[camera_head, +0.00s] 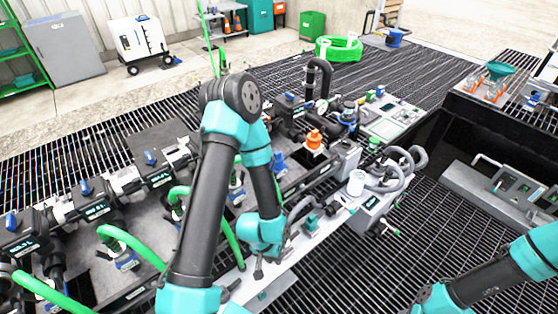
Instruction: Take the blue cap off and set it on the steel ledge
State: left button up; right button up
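My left arm reaches over the manifold and bends down to the steel ledge (312,238) along its front. My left gripper (259,268) is small and dark, low over the ledge; I cannot tell whether its fingers are open or shut. I cannot tell for sure which is the blue cap. My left arm hides part of the manifold. My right arm enters at the lower right; its gripper is out of view.
Green hoses (130,240) arch in front of the left manifold. An orange fitting (314,140), a white cup-like container (356,182) and grey hoses (408,165) stand on the right. A teal block (311,222) sits on the ledge. Open grating (450,240) lies to the right.

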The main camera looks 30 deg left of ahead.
pick_arm(q)
jog(key=shift+o, duration=0.4)
jog(key=o, duration=0.7)
jog(key=shift+c, duration=0.2)
